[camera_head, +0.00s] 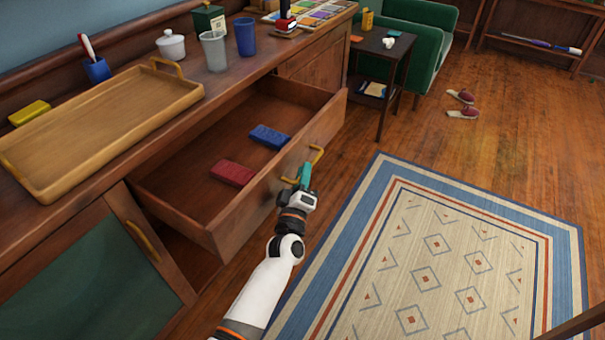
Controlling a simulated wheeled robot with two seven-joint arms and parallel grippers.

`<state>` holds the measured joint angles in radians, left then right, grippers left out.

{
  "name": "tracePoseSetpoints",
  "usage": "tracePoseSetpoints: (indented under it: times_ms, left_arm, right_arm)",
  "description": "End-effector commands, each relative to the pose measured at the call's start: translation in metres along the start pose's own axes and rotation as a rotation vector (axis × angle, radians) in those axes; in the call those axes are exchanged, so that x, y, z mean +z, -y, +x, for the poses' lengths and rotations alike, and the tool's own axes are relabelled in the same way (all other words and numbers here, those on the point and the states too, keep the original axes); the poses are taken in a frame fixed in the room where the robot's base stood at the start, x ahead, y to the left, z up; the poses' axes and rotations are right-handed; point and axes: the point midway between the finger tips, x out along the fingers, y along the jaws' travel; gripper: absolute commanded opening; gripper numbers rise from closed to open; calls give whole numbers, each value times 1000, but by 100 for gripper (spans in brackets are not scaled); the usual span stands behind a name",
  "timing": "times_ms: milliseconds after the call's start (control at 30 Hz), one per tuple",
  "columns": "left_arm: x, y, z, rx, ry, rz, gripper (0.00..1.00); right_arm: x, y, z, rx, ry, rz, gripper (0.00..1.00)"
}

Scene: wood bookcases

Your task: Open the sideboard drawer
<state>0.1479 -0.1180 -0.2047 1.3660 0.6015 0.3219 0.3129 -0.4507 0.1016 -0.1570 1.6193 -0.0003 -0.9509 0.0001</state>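The wooden sideboard (258,80) runs along the left. Its drawer (327,120) is pulled well out, with the inside in clear view. A red block (232,173) and a blue block (269,137) lie on the drawer floor. The yellow drawer handle (318,154) is on the drawer front, partly hidden by my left gripper. My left gripper (305,174), with teal fingers, is at the handle. Whether its fingers are closed on the handle or just beside it does not show clearly. My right gripper is not in view.
A wooden tray (100,122), cups and a lidded white pot (171,46) stand on the sideboard top. A small dark side table (385,50) and a green sofa (430,30) are beyond. A patterned rug (440,265) covers open floor on the right, with slippers (462,112) behind it.

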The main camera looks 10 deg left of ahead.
Motion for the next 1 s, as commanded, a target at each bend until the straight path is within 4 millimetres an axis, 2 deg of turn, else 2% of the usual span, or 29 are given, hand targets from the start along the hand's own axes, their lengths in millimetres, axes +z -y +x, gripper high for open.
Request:
tracePoseSetpoints:
  times_ms: [100,367,467,567,800,1000]
  left_arm:
    - [0,0,0,0,0,0,33]
    - [1,0,-1,0,1,0,33]
    - [1,0,-8,0,1,0,33]
    - [1,0,-23,2,0,-1,33]
    - [0,0,-76,2,-2,1,33]
    - [0,0,-108,2,-2,0,33]
  right_arm:
    - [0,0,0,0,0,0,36]
    - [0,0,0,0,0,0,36]
    - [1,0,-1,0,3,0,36]
    - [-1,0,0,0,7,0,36]
    - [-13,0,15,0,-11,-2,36]
    - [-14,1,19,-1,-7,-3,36]
